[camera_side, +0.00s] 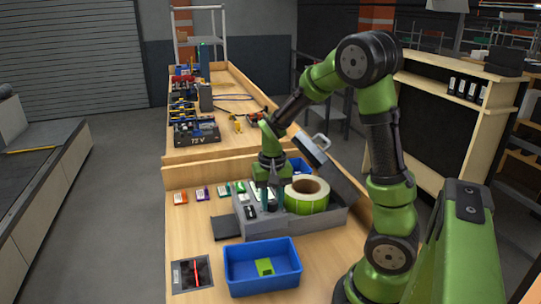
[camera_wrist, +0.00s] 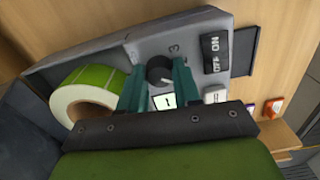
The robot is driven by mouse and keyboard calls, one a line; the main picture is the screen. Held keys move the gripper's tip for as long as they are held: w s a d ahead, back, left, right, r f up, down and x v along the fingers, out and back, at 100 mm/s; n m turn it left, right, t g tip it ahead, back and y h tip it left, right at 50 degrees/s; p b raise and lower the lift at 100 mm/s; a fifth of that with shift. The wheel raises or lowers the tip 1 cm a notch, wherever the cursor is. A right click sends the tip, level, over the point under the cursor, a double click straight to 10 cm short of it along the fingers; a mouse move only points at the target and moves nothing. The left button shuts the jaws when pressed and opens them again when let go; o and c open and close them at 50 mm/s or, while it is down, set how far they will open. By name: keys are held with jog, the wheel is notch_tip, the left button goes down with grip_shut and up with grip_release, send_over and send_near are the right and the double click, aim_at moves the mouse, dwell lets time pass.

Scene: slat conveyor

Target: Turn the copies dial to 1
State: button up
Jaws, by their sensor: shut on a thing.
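The copies dial (camera_wrist: 158,70) is a dark round knob on the sloped grey panel of the label printer (camera_wrist: 100,52). My gripper (camera_wrist: 158,82) is shut on the dial, with one teal finger on each side of it. A 3 is printed beside the dial in the wrist view. A small white window (camera_wrist: 165,101) below the dial shows a figure that looks like 1. In the side view my gripper (camera_side: 267,203) points down at the printer (camera_side: 283,226), and the dial is hidden there.
A green label roll (camera_side: 307,203) sits in the printer, whose lid stands open. An ON/OFF switch (camera_wrist: 214,53) and a white button (camera_wrist: 215,95) are close to my fingers. A blue bin (camera_side: 235,283) with a green item stands in front. Small coloured cartridges lie behind on the bench.

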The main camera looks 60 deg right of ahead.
aim_at(272, 202)
jog(key=shift+m, duration=0.5)
jog(key=o, duration=1.1)
jog(key=shift+c, duration=0.2)
notch_tip(272, 202, up, 17)
jog(key=shift+f, duration=0.1)
